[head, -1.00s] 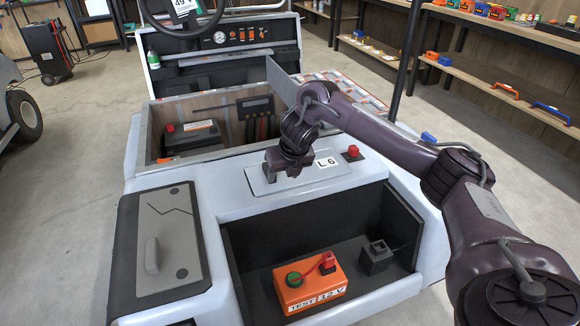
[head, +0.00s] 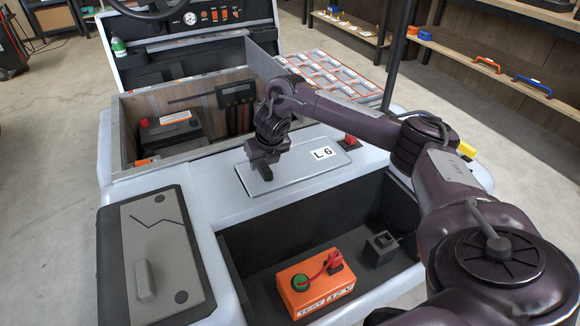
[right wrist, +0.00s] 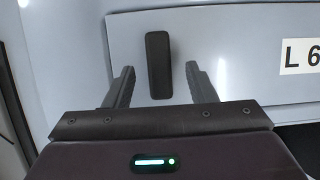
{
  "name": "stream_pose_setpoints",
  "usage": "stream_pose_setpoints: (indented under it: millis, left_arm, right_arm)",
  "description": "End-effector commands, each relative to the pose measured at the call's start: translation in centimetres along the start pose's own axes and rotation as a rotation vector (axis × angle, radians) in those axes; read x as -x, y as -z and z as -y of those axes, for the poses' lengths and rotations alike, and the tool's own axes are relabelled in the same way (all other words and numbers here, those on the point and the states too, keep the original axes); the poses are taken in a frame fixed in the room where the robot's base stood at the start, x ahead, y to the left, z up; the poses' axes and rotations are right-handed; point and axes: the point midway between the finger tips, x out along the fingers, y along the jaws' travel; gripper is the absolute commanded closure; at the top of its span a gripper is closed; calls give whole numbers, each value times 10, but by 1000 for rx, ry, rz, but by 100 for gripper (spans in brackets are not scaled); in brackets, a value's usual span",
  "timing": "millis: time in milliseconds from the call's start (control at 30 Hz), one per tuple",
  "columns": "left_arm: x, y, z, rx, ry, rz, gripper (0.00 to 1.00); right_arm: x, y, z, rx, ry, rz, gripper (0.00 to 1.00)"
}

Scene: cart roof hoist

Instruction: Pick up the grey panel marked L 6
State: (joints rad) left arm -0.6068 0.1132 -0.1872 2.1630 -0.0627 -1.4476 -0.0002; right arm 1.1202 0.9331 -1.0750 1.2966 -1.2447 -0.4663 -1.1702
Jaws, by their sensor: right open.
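The grey panel marked L 6 (head: 300,172) lies flat on the cart's light top, behind the open black bay. Its white label shows at its right end, and it also fills much of the right wrist view (right wrist: 240,50). A dark upright handle (right wrist: 158,65) stands on the panel near its left end. My right gripper (head: 262,175) is over the left part of the panel. In the right wrist view its two fingers are open, one on each side of the handle, with gaps on both sides. The handle is mostly hidden by the gripper in the head view. My left gripper is not in view.
An orange test battery (head: 316,284) and a small black socket block (head: 381,249) sit in the front bay. A dark grey cover with a handle (head: 155,250) lies at left. A red knob (head: 349,141) stands just beyond the panel. An open compartment holds a black battery (head: 172,134).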

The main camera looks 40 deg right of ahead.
Motion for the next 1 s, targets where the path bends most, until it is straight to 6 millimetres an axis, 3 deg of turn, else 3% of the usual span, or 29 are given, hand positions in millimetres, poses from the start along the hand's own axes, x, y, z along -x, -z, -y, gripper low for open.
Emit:
stream_pose_setpoints:
  millis: [100, 367, 767, 1000]
  left_arm:
    - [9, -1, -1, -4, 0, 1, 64]
    - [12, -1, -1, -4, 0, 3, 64]
    - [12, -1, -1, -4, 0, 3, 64]
    - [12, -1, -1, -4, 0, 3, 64]
  right_arm:
    - [-14, 0, -1, -1, -1, 0, 49]
    - [-16, -1, -1, 0, -1, 2, 49]
    - [-16, -1, -1, 0, -1, 2, 99]
    - [-15, -2, -1, -1, -1, 4, 100]
